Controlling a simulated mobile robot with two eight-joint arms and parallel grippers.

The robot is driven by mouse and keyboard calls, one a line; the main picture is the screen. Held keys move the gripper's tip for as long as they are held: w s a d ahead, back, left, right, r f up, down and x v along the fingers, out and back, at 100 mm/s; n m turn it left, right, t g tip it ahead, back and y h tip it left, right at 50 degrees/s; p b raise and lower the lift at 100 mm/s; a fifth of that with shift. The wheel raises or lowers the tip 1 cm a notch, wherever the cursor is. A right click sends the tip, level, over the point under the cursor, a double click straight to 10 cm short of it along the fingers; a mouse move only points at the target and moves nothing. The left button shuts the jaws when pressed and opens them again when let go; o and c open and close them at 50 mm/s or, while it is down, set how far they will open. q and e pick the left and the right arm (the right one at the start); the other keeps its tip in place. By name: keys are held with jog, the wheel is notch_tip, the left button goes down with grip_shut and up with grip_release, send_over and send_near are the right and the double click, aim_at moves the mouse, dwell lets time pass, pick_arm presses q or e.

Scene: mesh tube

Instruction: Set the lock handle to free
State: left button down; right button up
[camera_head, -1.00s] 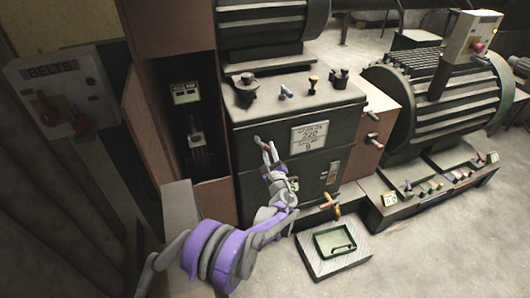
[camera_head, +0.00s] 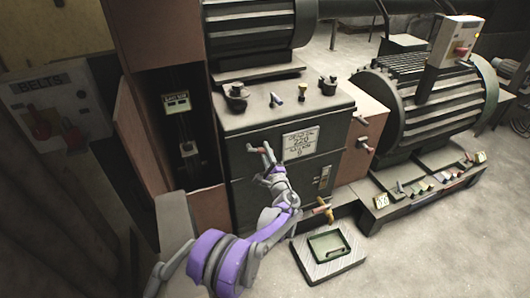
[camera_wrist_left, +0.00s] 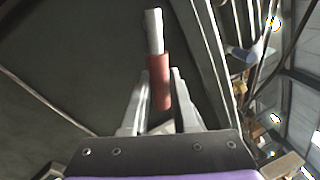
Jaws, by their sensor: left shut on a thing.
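My left gripper (camera_head: 262,152) is at the upper front face of the dark machine cabinet (camera_head: 240,190), left of the white number plate. In the left wrist view its two pale fingers (camera_wrist_left: 158,102) are shut on a handle with a red sleeve (camera_wrist_left: 159,80) and a pale metal rod (camera_wrist_left: 153,30). The rod extends beyond the fingertips. The lower end of the handle is partly hidden by the fingers and the dark wrist plate. No readable free or lock mark shows near it. My right gripper is not in view.
Knobs and levers (camera_head: 302,92) stand on the cabinet top. A white number plate (camera_head: 300,143) is on its front. A ribbed motor (camera_head: 425,105) stands to the right.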

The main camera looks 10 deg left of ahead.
pick_arm(q)
jog(key=c, duration=0.7)
grip_release()
jog(key=v, duration=1.1)
jog(key=shift+w+f, duration=0.1)
